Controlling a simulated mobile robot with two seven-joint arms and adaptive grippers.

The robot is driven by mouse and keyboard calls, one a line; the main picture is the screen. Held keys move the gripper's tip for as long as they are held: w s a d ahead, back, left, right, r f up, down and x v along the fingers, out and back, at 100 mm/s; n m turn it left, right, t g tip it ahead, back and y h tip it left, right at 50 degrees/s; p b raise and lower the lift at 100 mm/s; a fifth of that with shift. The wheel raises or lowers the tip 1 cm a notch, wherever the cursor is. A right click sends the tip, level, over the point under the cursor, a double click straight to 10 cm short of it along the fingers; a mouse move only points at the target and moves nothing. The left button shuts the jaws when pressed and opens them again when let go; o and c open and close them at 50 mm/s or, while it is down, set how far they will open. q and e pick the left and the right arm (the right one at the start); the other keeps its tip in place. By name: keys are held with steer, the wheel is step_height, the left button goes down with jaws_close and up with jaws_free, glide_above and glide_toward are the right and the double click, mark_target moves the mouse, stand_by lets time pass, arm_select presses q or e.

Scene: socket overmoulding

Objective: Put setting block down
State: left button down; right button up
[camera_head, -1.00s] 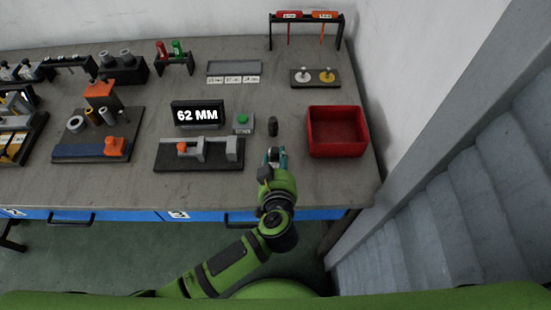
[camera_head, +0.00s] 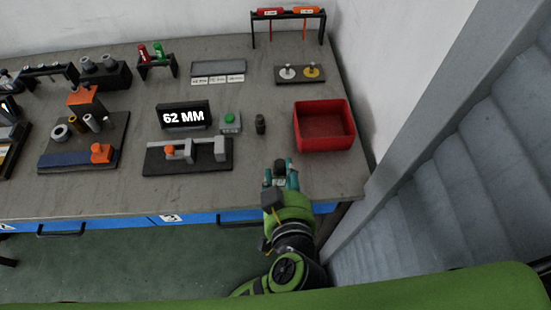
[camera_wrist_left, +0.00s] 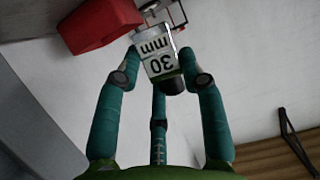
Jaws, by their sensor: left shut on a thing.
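My left gripper (camera_head: 280,176) is above the front right part of the workbench, in front of the red bin. In the left wrist view its teal fingers (camera_wrist_left: 164,75) are shut on a pale block (camera_wrist_left: 158,52) marked "30 mm", which appears upside down there. A black rounded part shows at the block's near end. In the head view the block is small and mostly hidden between the fingers. A grey tray (camera_head: 218,69) with several white labels on its front lies at the back of the bench. My right gripper is not in view.
The red bin (camera_head: 324,143) stands at the right of the bench. A small dark cylinder (camera_head: 260,124), a green button box (camera_head: 230,122), a "62 MM" display (camera_head: 185,116) and a slide gauge (camera_head: 190,167) are to its left. Bench space around the tray's front is clear.

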arm_select(q)
steer(key=shift+s+r, duration=0.3)
steer(key=shift+r, duration=0.05)
steer(key=w+a+r+n+g+y, duration=0.2)
steer(key=a+r+n+y, duration=0.15)
steer(key=a, duration=0.35)
steer(key=w+a+r+n+g+y, duration=0.1)
steer(key=a+r+n+y, duration=0.2)
steer(key=a, duration=0.5)
steer(key=w+a+r+n+g+y, duration=0.1)
steer(key=w+a+n+g+y, duration=0.1)
steer(key=a+n+y, duration=0.35)
steer(key=s+d+f+m+t+h, duration=0.1)
steer(key=d+f+m+h, duration=0.1)
steer(key=d+m+h, duration=0.2)
steer(key=s+d+f+m+t+h, duration=0.2)
steer(key=d+f+m+h, duration=0.1)
steer(key=d, duration=0.7)
steer(key=s+d+f+m+t+h, duration=0.2)
steer(key=d+m+h, duration=0.3)
steer(key=d, duration=0.1)
steer(key=shift+d+f, duration=0.35)
steer(key=shift+d, duration=0.05)
